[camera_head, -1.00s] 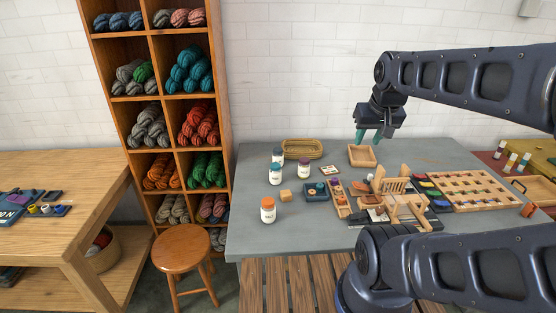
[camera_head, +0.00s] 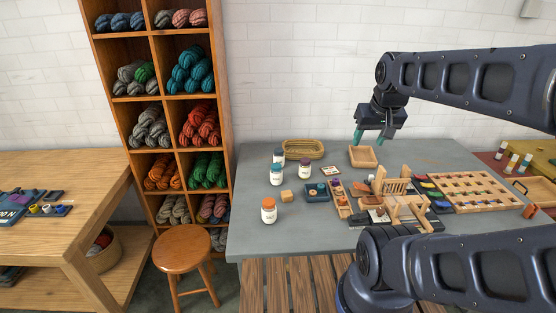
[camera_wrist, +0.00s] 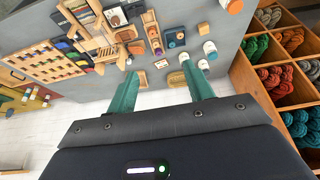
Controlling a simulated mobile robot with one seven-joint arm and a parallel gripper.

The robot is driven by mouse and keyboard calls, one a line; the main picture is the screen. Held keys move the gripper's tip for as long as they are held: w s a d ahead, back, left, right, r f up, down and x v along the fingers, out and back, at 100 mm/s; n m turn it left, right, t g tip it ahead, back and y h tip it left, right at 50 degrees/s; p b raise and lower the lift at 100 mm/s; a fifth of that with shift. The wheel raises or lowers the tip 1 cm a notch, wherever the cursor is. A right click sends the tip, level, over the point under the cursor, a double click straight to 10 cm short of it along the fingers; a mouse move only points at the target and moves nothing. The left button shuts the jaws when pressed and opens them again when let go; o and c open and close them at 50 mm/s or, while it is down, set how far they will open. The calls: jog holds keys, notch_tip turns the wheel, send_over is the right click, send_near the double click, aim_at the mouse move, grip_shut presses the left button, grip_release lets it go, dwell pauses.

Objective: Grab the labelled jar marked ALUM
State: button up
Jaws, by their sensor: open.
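Several white jars with labels stand on the left part of the grey table: one with an orange lid (camera_head: 268,213) at the front, one with a blue lid (camera_head: 275,177), one with a dark lid (camera_head: 278,157) behind it, and one with a purple lid (camera_head: 304,170). The labels are too small to read, so I cannot tell which is ALUM. In the wrist view the orange-lidded jar (camera_wrist: 232,5) is at the top edge. My gripper (camera_head: 368,136) is open and empty, above the back of the table, right of the jars. Its teal fingers (camera_wrist: 159,83) show in the wrist view.
A woven basket (camera_head: 302,149) and a wooden tray (camera_head: 362,157) lie at the back. A small wooden block (camera_head: 286,197) and a dark blue tray (camera_head: 316,192) sit among the jars. A wooden loom-like frame (camera_head: 393,186) stands right of them.

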jog(key=o, duration=0.4)
jog(key=shift+c, duration=0.2)
jog(key=shift+w, duration=0.15)
jog(key=m+t+h, duration=0.1)
jog(key=m+t, duration=0.1)
send_over(279, 150)
jog(key=s, duration=0.4)
notch_tip(279, 150, down, 28)
jog(key=x, duration=0.4)
jog(key=shift+a+f, duration=0.15)
jog(key=shift+f, duration=0.1)
jog(key=shift+a+x, duration=0.1)
jog(key=shift+x, duration=1.3)
jog(key=shift+a+x, duration=0.15)
jog(key=shift+x, duration=1.25)
